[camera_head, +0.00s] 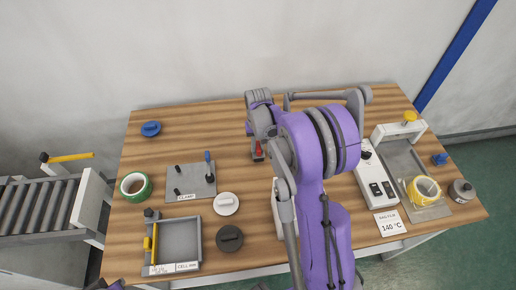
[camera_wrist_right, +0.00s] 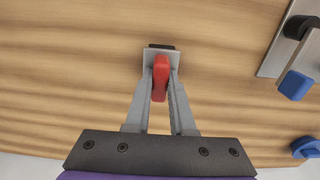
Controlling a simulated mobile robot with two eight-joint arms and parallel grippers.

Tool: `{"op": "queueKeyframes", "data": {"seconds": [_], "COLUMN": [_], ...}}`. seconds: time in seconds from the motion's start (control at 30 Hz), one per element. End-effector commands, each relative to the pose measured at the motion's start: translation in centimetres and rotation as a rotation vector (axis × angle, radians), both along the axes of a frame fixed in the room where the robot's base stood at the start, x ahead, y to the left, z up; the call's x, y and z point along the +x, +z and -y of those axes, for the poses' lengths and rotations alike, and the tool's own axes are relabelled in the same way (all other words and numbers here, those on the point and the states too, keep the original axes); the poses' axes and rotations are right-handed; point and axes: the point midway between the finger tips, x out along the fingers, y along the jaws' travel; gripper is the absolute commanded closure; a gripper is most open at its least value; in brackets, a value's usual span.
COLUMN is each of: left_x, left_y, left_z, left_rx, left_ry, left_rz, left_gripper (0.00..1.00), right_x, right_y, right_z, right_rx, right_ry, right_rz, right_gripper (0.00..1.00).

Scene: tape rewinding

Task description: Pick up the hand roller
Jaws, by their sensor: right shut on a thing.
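The hand roller has a red handle (camera_wrist_right: 160,84), a pale grey bracket and a black end. My right gripper (camera_wrist_right: 161,74) is shut on the red handle, one finger on each side. In the head view the roller (camera_head: 259,154) shows only as a small red and dark piece at the middle of the table, beside my purple right arm. My arm hides most of the right gripper there. I cannot tell whether the roller touches the table.
The wooden table (camera_head: 150,163) holds a clamp plate (camera_head: 187,188), a green tape roll (camera_head: 128,192), two discs and a grey tray (camera_head: 181,240) on the left. A sealing station (camera_head: 398,150) and yellow tape roll (camera_head: 418,192) stand right. Bare wood lies behind the clamp plate.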

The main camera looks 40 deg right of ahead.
Motion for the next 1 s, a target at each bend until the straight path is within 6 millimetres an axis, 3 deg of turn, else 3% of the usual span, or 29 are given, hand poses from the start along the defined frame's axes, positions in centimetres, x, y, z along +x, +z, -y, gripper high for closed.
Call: {"op": "queueKeyframes", "data": {"seconds": [0.17,0.63,1.0], "left_x": [0.0,0.1,0.1], "left_y": [0.0,0.4,0.4], "left_z": [0.0,0.0,0.0], "left_rx": [0.0,0.0,0.0], "left_ry": [0.0,0.0,0.0], "left_rz": [0.0,0.003,0.003], "left_gripper": [1.0,1.0,1.0], "right_x": [0.0,0.0,0.0], "right_y": [0.7,9.0,10.0], "right_z": [0.0,0.0,0.0], "right_rx": [0.0,0.0,0.0], "right_ry": [0.0,0.0,0.0], "right_rz": [0.0,0.0,0.0], "right_gripper": [1.0,1.0,1.0]}}
